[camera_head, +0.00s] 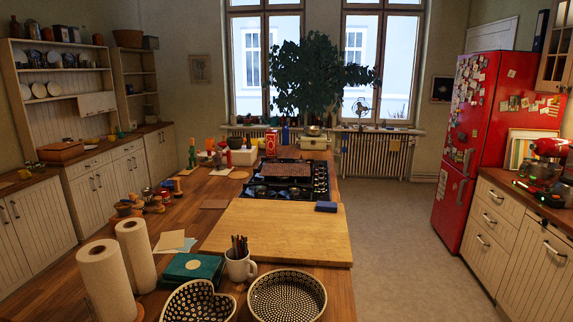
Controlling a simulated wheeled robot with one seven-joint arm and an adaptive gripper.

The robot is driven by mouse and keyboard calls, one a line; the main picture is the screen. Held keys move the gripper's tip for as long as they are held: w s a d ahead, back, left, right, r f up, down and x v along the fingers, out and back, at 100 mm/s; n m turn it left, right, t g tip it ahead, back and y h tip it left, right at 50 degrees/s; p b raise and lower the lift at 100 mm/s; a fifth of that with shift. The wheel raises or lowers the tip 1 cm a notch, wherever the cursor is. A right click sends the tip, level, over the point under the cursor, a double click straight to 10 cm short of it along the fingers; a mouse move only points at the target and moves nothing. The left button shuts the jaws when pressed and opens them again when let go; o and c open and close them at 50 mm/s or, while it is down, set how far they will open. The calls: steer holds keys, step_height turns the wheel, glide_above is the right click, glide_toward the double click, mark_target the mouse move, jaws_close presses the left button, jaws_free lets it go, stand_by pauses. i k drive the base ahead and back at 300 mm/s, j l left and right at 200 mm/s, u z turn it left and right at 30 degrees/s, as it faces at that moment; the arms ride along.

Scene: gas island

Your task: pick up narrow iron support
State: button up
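The gas hob (325,177) is set into the wooden island, beyond the cutting board. Dark iron supports (290,187) lie over its burners. They are small and dark in the head view, and I cannot tell which one is the narrow iron support. A flat brown-red slab (287,169) covers part of the far half of the hob. My gripper is not in view.
A large wooden board (280,232) lies nearest the hob, with a dark blue block (326,207) on it. In front are paper towel rolls (105,283), a mug (240,266) and patterned dishes (287,298). Jars and bottles crowd the left side. Floor (400,235) is clear to the right.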

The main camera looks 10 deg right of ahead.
mark_target(285, 160)
steer(key=z, duration=0.75)
steer(key=i+l, duration=0.15)
steer(key=l, duration=0.25)
steer(key=i+l+z, duration=0.15)
steer(key=l, duration=0.3)
steer(key=i+l, duration=0.1)
steer(key=l, duration=0.3)
steer(key=i+l, duration=0.2)
steer(key=i, duration=0.25)
steer(key=i+l+u, duration=0.1)
steer(key=i, duration=0.4)
steer(key=i+l, duration=0.35)
steer(key=i+u, duration=0.15)
steer(key=i, duration=2.05)
steer(key=i+u, duration=0.2)
steer(key=i, duration=0.4)
steer(key=i+l+u, duration=0.1)
steer(key=i+u, duration=0.15)
steer(key=i, duration=0.4)
steer(key=i+l+u, duration=0.2)
steer(key=i, duration=0.4)
steer(key=i+j+u, duration=0.15)
steer(key=i+u, duration=0.55)
